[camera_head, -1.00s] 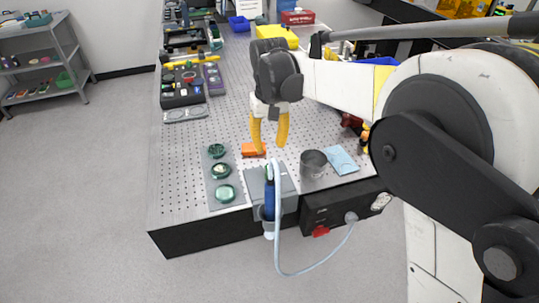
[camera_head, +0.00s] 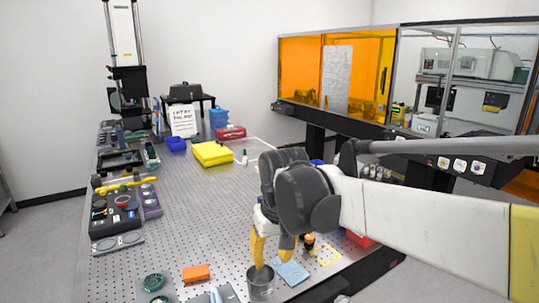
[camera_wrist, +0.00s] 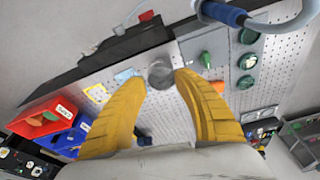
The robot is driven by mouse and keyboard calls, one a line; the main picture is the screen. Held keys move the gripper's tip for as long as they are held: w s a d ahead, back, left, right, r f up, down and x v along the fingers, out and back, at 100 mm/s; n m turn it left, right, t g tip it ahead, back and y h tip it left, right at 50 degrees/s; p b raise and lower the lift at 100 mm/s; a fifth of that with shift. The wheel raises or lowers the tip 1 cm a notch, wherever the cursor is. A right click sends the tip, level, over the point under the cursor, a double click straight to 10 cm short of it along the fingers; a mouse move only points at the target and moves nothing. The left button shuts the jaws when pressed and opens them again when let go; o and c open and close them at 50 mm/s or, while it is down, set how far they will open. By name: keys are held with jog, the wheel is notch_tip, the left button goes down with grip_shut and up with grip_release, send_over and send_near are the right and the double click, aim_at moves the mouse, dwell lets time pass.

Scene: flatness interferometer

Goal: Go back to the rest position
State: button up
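My gripper (camera_head: 272,250) hangs over the near part of the perforated table (camera_head: 195,225), with its yellow fingers pointing down. In the wrist view my gripper (camera_wrist: 165,105) has its two fingers apart with nothing between them. A grey metal cup (camera_wrist: 160,74) shows beyond the fingertips, on the table. In the head view the cup (camera_head: 260,284) stands just below the fingers, and I cannot tell the exact height between them. An orange block (camera_head: 197,273) lies left of the cup and a light blue cloth (camera_head: 291,271) lies right of it.
Green round parts (camera_head: 154,282) sit at the near left. An orange-windowed enclosure (camera_head: 300,75) stands behind. The table's middle is clear.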

jog(key=s+d+f+m+t, duration=0.2)
jog(key=s+d, duration=0.6)
jog(key=d, duration=0.1)
jog(key=s+d+f+m+t+h+b, duration=0.1)
jog(key=s+d+f+m+t, duration=0.1)
jog(key=s+d, duration=0.6)
jog(key=shift+d+f+t, duration=0.4)
jog(key=shift+d+f, duration=0.1)
jog(key=shift+d, duration=0.4)
